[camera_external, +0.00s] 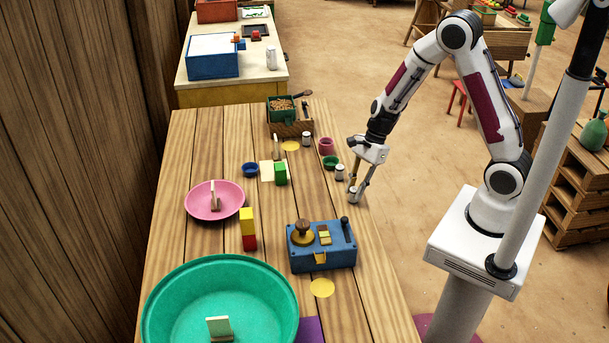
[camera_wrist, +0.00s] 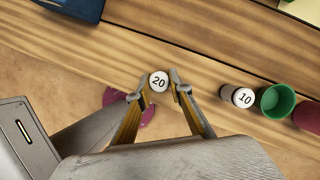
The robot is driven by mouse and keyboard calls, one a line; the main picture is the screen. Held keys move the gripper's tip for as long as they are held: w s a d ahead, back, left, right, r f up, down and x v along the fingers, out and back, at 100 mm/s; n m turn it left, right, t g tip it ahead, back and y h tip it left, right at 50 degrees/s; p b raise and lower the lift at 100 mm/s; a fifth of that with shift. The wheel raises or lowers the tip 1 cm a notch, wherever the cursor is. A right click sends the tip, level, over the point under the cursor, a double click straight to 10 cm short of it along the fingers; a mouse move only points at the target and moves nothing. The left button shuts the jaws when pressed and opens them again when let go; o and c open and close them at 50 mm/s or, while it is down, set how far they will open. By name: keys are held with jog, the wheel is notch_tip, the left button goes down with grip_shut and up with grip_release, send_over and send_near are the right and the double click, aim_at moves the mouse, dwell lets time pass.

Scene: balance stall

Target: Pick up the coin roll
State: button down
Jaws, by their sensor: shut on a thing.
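The coin roll held by my gripper is a small white cylinder marked 20 (camera_wrist: 159,82), seen end-on in the wrist view. My gripper (camera_external: 359,193) is at the right edge of the wooden table, with its fingertips shut on this roll. It also shows in the wrist view (camera_wrist: 159,88), one fingertip on each side of the roll. Another roll marked 10 (camera_wrist: 238,96) stands to the right in the wrist view, beside a green cup (camera_wrist: 277,100). In the external view that roll (camera_external: 339,172) stands below the green cup (camera_external: 330,162).
A blue box with levers (camera_external: 322,246) stands near the table's right edge. A pink bowl (camera_external: 214,201), a large green basin (camera_external: 220,270), coloured blocks (camera_external: 248,229) and a pink cup (camera_external: 326,146) stand around. Bare wood (camera_external: 310,200) lies left of my gripper.

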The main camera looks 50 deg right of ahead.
aim_at(355, 188)
jog(key=shift+r, duration=0.1)
jog(key=shift+r, duration=4.9)
jog(key=shift+f, duration=4.65)
jog(key=shift+r, duration=0.15)
jog(key=shift+r, duration=4.5)
jog(key=shift+f, duration=5.05)
jog(key=v, duration=0.6)
jog(key=shift+w, duration=0.2)
jog(key=shift+d+r, duration=0.15)
